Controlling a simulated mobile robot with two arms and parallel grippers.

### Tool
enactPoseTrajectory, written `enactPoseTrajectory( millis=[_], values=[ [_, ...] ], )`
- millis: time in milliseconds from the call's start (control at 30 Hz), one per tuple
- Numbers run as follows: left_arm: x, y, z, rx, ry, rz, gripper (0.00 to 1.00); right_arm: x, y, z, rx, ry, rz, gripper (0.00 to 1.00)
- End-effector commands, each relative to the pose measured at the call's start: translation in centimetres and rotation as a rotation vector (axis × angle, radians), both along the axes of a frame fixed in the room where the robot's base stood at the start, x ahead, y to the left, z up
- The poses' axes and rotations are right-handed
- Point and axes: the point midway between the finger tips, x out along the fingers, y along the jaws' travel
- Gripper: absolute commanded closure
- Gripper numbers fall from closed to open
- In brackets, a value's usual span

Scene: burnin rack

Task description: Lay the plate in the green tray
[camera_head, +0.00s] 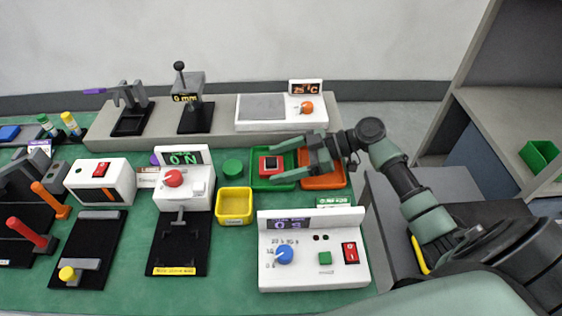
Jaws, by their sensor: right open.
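A small red plate-like piece with a dark square in its middle (270,161) sits inside the green tray (258,184) at the back middle of the bench. I take this piece for the plate. My right gripper (276,162) comes in from the right over the trays. Its two fingers are apart, one on the far side and one on the near side of the red piece. I cannot tell whether they touch it. The fingers hide part of the green tray. My left gripper is not in view.
An orange tray (322,182) adjoins the green tray on the right. A white control box (313,260) stands in front. A grey shelf with instruments (220,118) runs behind.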

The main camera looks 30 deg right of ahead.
Motion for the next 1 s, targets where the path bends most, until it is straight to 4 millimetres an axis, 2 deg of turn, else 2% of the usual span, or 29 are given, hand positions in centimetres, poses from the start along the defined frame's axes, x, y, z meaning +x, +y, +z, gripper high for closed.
enactPoseTrajectory(
  millis=[167, 600, 800, 1000],
  values=[
    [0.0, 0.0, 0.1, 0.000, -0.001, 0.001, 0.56, -0.6, -1.3, 0.6, -0.003, 0.001, -0.002, 0.22],
    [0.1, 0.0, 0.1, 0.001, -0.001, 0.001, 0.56, -4.1, -8.6, 4.0, -0.001, 0.001, -0.002, 0.22],
    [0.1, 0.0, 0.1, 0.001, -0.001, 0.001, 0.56, -4.8, -9.9, 4.7, 0.000, 0.000, -0.001, 0.22],
    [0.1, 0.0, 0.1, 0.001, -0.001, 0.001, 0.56, -4.8, -10.0, 4.7, 0.000, 0.000, 0.000, 0.22]
  ],
)
